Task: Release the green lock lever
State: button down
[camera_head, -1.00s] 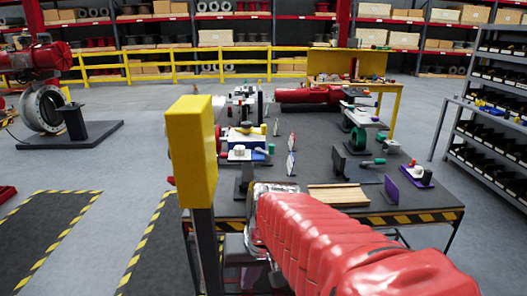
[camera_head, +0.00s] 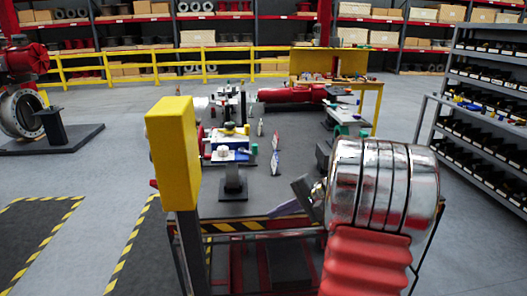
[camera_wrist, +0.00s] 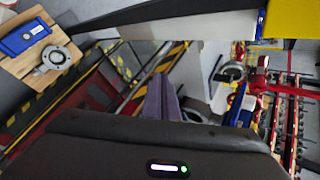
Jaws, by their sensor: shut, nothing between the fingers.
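In the head view, a small green part (camera_head: 254,149) shows on the blue-and-white device at the left of the table, and another green part (camera_head: 364,133) shows farther back on the right. I cannot tell whether either is the lock lever. The large chrome wrist and red sleeve of my arm hide the right front of the table. My gripper (camera_head: 274,212) points left, low over the table's front edge, with its purple-grey fingers together and apart from both green parts. In the wrist view, the fingers (camera_wrist: 161,85) lie together and empty; no green lever shows there.
Small upright plates (camera_head: 275,163) stand on the tabletop (camera_head: 237,207). In the wrist view, a wooden board (camera_wrist: 30,68) carries a blue item and a metal flange.

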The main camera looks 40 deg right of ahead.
jog(key=w+d+r+t, duration=0.3)
jog(key=d+r+t, duration=0.5)
jog(key=d+r, duration=0.4)
jog(key=d, duration=0.4)
jog(key=shift+w+r+t, duration=0.2)
jog(key=shift+w+t, duration=0.1)
jog(key=shift+w, duration=0.1)
jog(key=shift+w+a, duration=0.1)
jog(key=a+x, duration=0.2)
jog(key=x, duration=1)
jog(key=shift+a, duration=0.4)
jog(key=shift+a+f+h, duration=0.1)
jog(key=shift+h, duration=0.2)
